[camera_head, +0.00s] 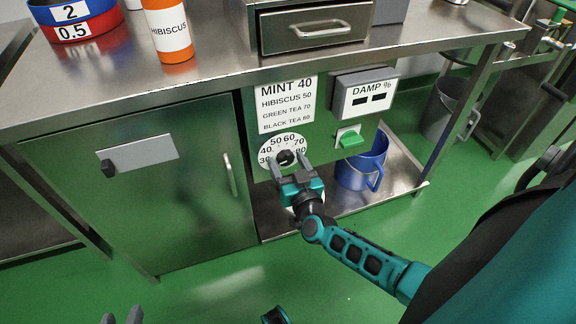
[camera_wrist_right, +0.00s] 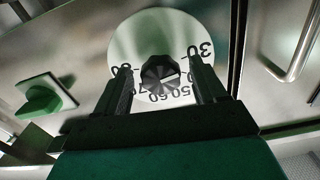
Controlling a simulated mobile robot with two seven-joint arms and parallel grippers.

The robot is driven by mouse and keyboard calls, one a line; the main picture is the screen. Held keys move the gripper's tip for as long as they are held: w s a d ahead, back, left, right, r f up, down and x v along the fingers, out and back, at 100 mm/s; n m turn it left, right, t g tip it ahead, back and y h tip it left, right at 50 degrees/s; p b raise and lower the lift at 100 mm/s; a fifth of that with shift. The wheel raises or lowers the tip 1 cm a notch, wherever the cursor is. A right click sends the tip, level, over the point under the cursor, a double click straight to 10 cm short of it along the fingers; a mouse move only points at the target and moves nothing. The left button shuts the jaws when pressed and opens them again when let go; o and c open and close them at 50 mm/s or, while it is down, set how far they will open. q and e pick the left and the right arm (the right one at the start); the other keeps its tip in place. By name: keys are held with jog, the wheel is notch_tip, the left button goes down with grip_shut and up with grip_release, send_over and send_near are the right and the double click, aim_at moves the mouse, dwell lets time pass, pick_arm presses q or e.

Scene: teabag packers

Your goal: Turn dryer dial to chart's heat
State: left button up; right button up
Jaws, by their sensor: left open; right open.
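The dryer dial (camera_head: 267,145) is a white disc with heat numbers from 30 to 80 and a dark faceted knob (camera_head: 285,158). The right wrist view shows the knob (camera_wrist_right: 163,74) upside down, with a short pale mark; its exact reading is unclear. My right gripper (camera_head: 289,166) is open at the dial, its fingers on either side of the knob with gaps. The chart (camera_head: 287,104) above reads Mint 40, Hibiscus 50, Green Tea 70, Black Tea 80. An orange container (camera_head: 170,48) labelled HIBISCUS stands on the counter. My left gripper (camera_head: 122,316) is open and empty at the bottom edge.
A blue jug (camera_head: 358,170) stands on the lower shelf. A drawer (camera_head: 314,28) is above.

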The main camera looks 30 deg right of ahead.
jog(key=c, duration=1.1)
jog(key=shift+o, duration=0.2)
